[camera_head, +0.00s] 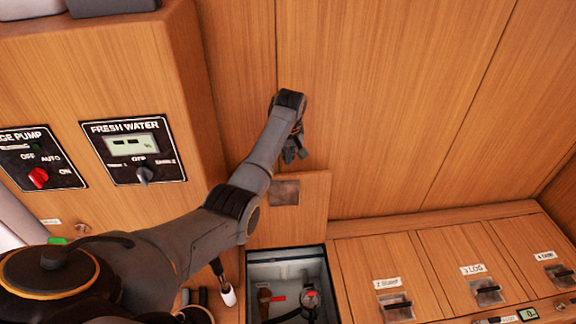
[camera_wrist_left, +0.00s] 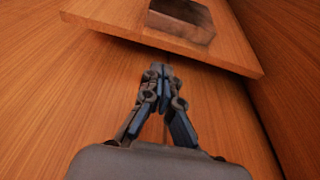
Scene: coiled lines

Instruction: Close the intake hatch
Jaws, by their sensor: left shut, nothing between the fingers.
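The intake hatch appears to be the raised wooden lid (camera_head: 312,202) with a dark metal plate (camera_head: 284,192), standing up at the back of an open compartment (camera_head: 287,254). In the left wrist view the lid (camera_wrist_left: 236,58) crosses the top, with its dark plate (camera_wrist_left: 181,21). My left gripper (camera_head: 294,153) is just above the lid's upper edge, near the wooden wall. In the left wrist view its fingers (camera_wrist_left: 160,70) are together and empty, pointing towards the lid; a little wood shows between them and it. My arm hides the lid's left part. My right gripper is out of view.
Inside the compartment are a red-handled fitting (camera_head: 279,298) and a round gauge-like part (camera_head: 311,298). Closed lids labelled SUMP (camera_head: 380,264) and LOG (camera_head: 462,248) lie to the right. A fresh water panel (camera_head: 134,150) and pump panel (camera_head: 38,160) are at left.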

